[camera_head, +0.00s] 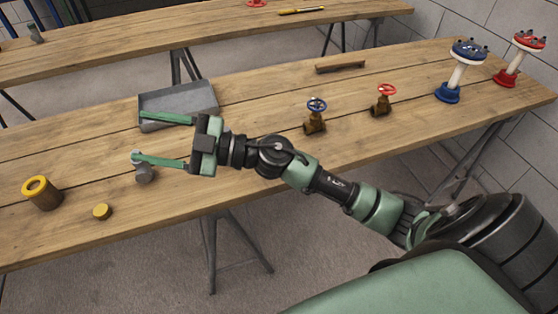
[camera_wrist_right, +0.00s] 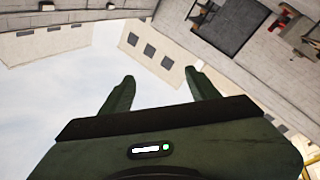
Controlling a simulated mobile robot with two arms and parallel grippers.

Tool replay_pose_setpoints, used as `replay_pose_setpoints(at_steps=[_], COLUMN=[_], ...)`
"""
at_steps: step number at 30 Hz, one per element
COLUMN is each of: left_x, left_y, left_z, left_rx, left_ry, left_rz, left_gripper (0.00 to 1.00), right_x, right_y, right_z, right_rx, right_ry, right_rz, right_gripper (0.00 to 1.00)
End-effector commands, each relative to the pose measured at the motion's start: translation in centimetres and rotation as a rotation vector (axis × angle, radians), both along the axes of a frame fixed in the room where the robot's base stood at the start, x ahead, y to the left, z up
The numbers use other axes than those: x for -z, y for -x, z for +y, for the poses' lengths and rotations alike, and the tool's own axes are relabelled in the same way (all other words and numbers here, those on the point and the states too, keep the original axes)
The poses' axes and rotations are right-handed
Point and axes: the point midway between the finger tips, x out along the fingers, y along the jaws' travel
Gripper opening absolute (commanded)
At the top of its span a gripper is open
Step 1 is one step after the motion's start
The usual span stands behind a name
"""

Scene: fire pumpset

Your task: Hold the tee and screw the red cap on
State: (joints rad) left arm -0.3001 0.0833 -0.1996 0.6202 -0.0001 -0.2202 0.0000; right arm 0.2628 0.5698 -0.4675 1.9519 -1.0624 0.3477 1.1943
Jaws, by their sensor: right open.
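A small grey fitting (camera_head: 143,174), which looks like the tee, stands on the near wooden table at the left. My right gripper (camera_head: 150,138) is open and empty, its green fingers spread wide. One finger overlaps the fitting's top in the head view; I cannot tell if it touches. The other finger overlaps the grey tray. The right wrist view shows the two fingers (camera_wrist_right: 160,92) apart with nothing between them. A small red piece (camera_head: 256,3) lies on the far table; I cannot tell if it is the red cap. My left gripper is not in view.
The grey tray (camera_head: 205,97) lies behind the gripper. A yellow-topped cylinder (camera_head: 42,194) and a yellow cap (camera_head: 102,212) are at the left. Blue-wheeled (camera_head: 315,122) and red-wheeled (camera_head: 382,104) valves stand to the right, with blue (camera_head: 448,92) and red (camera_head: 506,77) stands beyond.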

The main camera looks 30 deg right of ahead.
Motion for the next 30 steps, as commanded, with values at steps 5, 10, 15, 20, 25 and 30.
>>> replay_pose_setpoints(at_steps=[5, 10, 15, 20, 25, 30], left_x=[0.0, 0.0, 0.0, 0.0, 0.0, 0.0], left_y=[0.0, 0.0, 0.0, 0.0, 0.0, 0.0], left_z=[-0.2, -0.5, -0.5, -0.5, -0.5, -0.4], left_rx=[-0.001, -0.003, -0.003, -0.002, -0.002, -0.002], left_ry=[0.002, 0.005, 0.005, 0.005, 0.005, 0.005], left_rz=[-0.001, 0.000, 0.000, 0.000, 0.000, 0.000], left_gripper=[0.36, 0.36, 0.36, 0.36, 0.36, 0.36], right_x=[4.5, 10.3, 14.1, 14.7, 14.0, 13.7], right_y=[1.2, 1.1, 0.4, 0.5, 1.1, 1.4], right_z=[0.7, -3.9, -13.2, -21.9, -27.1, -28.5], right_rx=[-0.249, -0.352, -0.299, -0.160, -0.045, -0.011], right_ry=[0.327, 0.686, 1.024, 1.233, 1.331, 1.354], right_rz=[0.064, 0.265, 0.561, 0.829, 1.002, 1.050], right_gripper=[0.61, 0.61, 0.61, 0.61, 0.61, 0.61])
